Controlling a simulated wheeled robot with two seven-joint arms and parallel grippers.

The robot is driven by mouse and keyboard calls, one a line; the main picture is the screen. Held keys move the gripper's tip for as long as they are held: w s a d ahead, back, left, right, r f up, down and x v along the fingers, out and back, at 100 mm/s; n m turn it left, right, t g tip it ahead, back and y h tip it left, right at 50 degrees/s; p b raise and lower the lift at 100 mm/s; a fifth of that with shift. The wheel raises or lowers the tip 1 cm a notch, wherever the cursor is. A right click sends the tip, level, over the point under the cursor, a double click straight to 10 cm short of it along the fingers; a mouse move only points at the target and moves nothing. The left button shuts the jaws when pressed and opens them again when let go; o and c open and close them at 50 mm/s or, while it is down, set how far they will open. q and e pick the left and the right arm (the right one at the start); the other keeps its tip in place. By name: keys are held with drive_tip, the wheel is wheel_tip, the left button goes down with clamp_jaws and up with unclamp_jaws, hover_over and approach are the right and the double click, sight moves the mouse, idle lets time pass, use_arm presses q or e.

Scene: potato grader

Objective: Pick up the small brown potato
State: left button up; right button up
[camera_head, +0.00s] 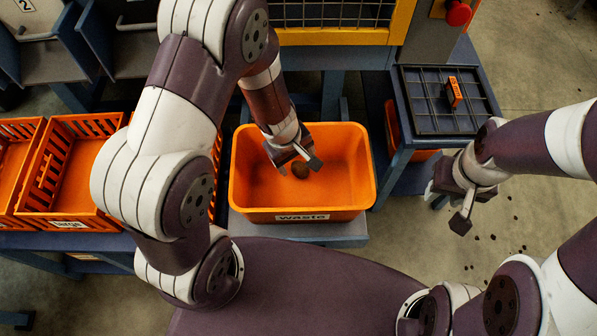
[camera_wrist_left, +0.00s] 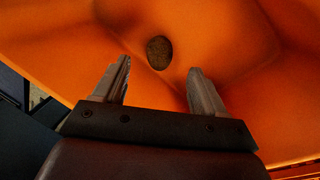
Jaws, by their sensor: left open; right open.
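The small brown potato (camera_head: 300,170) lies on the floor of the orange bin labelled "waste" (camera_head: 243,190). It also shows in the left wrist view (camera_wrist_left: 159,52), beyond the fingertips and roughly between their lines. My left gripper (camera_head: 296,163) reaches down into the bin, right beside the potato in the head view. In the left wrist view its two fingers (camera_wrist_left: 160,78) are apart with nothing between them. My right gripper (camera_head: 456,208) is open and empty, to the right of the bin, above the floor.
Orange slatted crates (camera_head: 38,175) stand to the left, one labelled "large". A dark grid-topped stand (camera_head: 430,118) with a small orange block (camera_head: 454,92) is at the right. A yellow-framed machine with a red button (camera_head: 458,12) stands behind. The bin's walls surround my left gripper.

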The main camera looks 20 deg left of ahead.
sight(300, 169)
use_arm(q)
drive_tip(key=shift+w+a+f, duration=0.1)
drive_tip(key=shift+w+f, duration=0.05)
drive_tip(key=shift+f, duration=0.6)
drive_tip(key=b+x, duration=0.1)
drive_tip(key=x, duration=0.1)
drive_tip(key=b+x, duration=0.1)
drive_tip(key=x, duration=0.2)
drive_tip(key=shift+d, duration=0.25)
drive_tip(key=shift+f, duration=0.1)
drive_tip(key=shift+a, duration=0.1)
drive_tip(key=c, duration=1.1)
drive_tip(key=shift+c, duration=0.2)
